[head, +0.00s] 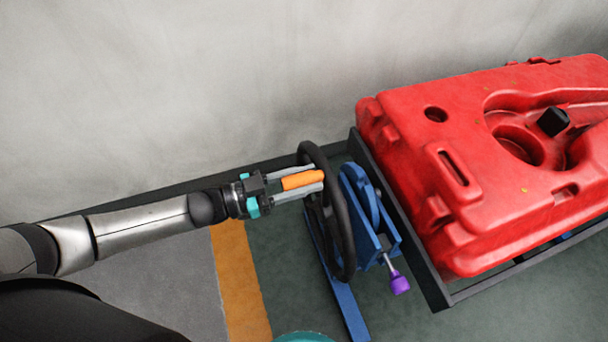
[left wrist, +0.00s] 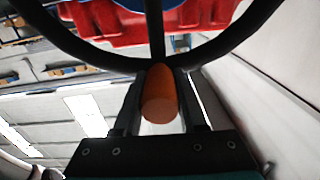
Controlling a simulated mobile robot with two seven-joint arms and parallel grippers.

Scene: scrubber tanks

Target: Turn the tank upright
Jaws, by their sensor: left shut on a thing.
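The red tank (head: 470,100) lies flat in a dark frame (head: 400,225) at the right of the head view, its broad face up with a round recess and a black cap (head: 553,122). A black handwheel (head: 341,235) stands upright at the frame's left end, on a blue stand. My left gripper (head: 318,180) is shut on the wheel's orange handle (head: 302,180), its fingers on either side of it. In the left wrist view the orange handle (left wrist: 160,95) shows end-on between the fingers. My right gripper is not in view.
A blue bracket (head: 362,205) with a purple-knobbed pin (head: 399,284) sits between wheel and tank. A grey wall (head: 200,90) runs close behind. The floor in front, with an orange stripe (head: 241,285), is mostly clear.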

